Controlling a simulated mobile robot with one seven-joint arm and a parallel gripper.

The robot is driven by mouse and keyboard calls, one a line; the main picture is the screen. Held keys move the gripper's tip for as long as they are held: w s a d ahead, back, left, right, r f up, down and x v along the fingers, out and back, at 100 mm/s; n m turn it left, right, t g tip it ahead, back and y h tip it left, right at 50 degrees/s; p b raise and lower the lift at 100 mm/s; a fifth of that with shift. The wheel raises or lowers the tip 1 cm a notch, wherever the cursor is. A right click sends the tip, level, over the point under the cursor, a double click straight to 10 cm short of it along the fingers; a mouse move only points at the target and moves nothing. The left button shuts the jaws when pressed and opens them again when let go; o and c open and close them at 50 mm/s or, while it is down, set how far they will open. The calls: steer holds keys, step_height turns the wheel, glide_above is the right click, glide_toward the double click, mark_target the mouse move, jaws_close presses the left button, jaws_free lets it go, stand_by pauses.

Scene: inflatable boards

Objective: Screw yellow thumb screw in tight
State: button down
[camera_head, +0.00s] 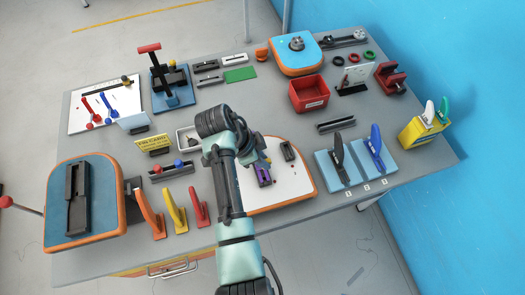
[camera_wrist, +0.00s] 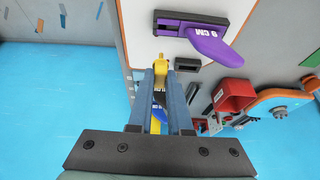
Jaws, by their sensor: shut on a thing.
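The yellow thumb screw (camera_wrist: 160,61) shows in the wrist view between the tips of my gripper (camera_wrist: 160,73), whose two blue-grey fingers are shut on it. It is at the white face of the orange-edged board (camera_wrist: 143,40); how deep it sits is hidden. A purple fin marked 9 CM (camera_wrist: 212,42) stands in a dark fin box (camera_wrist: 235,18) close by. In the head view, the board (camera_head: 290,196) lies on the table and the purple fin (camera_head: 263,177) stands on it.
Another dark fin box (camera_head: 288,151) is on the board. Two light blue blocks with fins (camera_head: 332,182) stand to its right, and a red bin (camera_head: 309,93) stands behind. Orange, yellow and red fins (camera_head: 174,208) stand at front left. A blue wall (camera_head: 440,70) bounds the right.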

steer(key=shift+f+b, duration=2.3)
steer(key=shift+f, duration=0.6)
steer(key=shift+f+b, duration=1.2)
steer(key=shift+f, duration=0.35)
steer(key=c, duration=0.8)
jaws_free()
steer(key=shift+o, duration=0.2)
steer(key=shift+r, duration=0.1)
steer(key=b+v, duration=0.1)
steer(key=v, duration=1.2)
